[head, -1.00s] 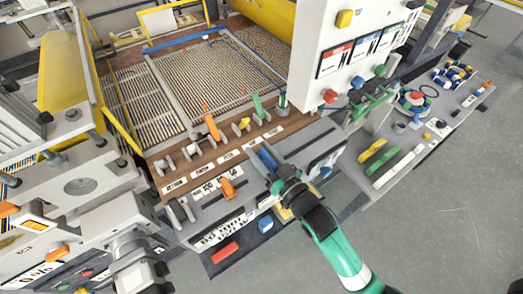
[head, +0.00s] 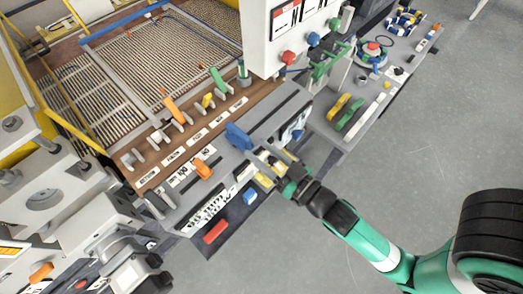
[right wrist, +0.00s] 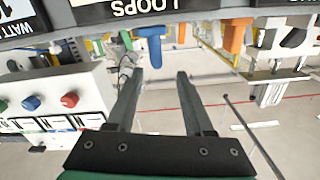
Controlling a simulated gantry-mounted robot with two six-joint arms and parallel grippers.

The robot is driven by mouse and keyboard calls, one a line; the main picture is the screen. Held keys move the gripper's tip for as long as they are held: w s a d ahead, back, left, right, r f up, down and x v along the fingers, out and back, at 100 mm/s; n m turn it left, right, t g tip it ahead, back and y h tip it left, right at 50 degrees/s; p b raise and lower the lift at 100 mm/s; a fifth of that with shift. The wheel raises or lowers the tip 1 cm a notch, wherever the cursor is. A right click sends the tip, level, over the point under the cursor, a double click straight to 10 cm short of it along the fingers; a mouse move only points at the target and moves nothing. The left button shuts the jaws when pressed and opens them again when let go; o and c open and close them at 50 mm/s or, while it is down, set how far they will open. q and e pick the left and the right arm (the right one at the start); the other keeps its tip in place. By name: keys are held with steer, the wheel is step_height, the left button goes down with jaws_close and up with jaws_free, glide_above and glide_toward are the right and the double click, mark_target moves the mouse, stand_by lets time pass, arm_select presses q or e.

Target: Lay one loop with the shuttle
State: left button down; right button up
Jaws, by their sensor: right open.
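A blue handle (head: 238,135) stands on the grey front ledge of the machine. In the right wrist view the blue handle (right wrist: 150,35) hangs from the top, below a panel lettered "LOOPS". My right gripper (head: 260,148) is just to the right of it, fingers towards it. In the wrist view the right gripper's (right wrist: 160,75) two dark fingers are apart with nothing between them, and the handle lies beyond the tips. No part is marked as the shuttle, so I cannot tell which it is.
An orange lever (head: 175,110) and a green lever (head: 220,80) stand on the brown labelled rail. A white control panel (head: 270,45) with knobs overhangs to the right. A red block (head: 215,232) lies in front. A mesh bed (head: 180,60) is behind. Grey floor (head: 420,120) is open at right.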

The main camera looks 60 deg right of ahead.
mark_target(243, 136)
steer(key=w+n+p, duration=0.1)
steer(key=w, duration=0.1)
steer(key=w+d+n+p, duration=0.1)
steer(key=w+n+p, duration=0.1)
steer(key=w, duration=0.1)
steer(key=w+d+n+p, duration=0.1)
steer(key=w, duration=0.2)
steer(key=shift+w+d, duration=0.2)
steer(key=shift+w, duration=0.4)
steer(key=shift+c, duration=0.2)
jaws_close()
stand_by(1.1)
